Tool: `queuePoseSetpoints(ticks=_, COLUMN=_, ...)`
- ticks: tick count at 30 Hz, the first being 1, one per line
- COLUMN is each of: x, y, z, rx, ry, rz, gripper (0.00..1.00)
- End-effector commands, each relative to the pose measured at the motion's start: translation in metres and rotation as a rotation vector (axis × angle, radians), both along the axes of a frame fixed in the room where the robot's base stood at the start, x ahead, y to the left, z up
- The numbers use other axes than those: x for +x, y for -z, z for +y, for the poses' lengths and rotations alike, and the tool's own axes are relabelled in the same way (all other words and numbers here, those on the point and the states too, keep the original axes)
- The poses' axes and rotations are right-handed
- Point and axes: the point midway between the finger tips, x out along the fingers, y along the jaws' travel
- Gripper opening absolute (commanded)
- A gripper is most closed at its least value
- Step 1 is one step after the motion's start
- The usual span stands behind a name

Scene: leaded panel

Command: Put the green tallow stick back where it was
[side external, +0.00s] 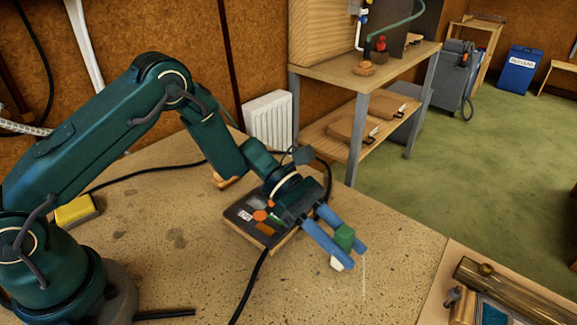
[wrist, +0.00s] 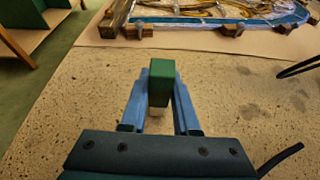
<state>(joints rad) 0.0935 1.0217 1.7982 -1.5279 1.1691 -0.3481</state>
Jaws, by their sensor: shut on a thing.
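The green tallow stick (side external: 344,237) is a green block with a pale cream end (side external: 337,264) below it. My gripper (side external: 348,250) is shut on it, with one blue finger on each side. The stick is held off the speckled bench top, cream end down; I cannot tell the exact height. In the wrist view the green stick (wrist: 161,82) sits between the blue fingertips, and its pale end shows just under it. No marked place for the stick can be made out.
A dark-topped board (side external: 245,216) with an orange disc lies under my wrist. The leaded panel (wrist: 215,14) lies on a pale board beyond the gripper, with wooden blocks along its edge. A yellow block (side external: 75,211) and black cables are on the bench.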

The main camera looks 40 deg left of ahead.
Motion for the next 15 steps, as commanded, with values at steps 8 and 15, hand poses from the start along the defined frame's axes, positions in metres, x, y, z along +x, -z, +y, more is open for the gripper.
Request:
queuePoseSetpoints(ticks=8, x=0.0000, y=0.0031, z=0.0002, rx=0.000, ry=0.000, rz=0.001, gripper=0.37)
queuePoseSetpoints(ticks=15, x=0.0000, y=0.0025, z=0.0002, rx=0.000, ry=0.000, rz=0.001, gripper=0.59)
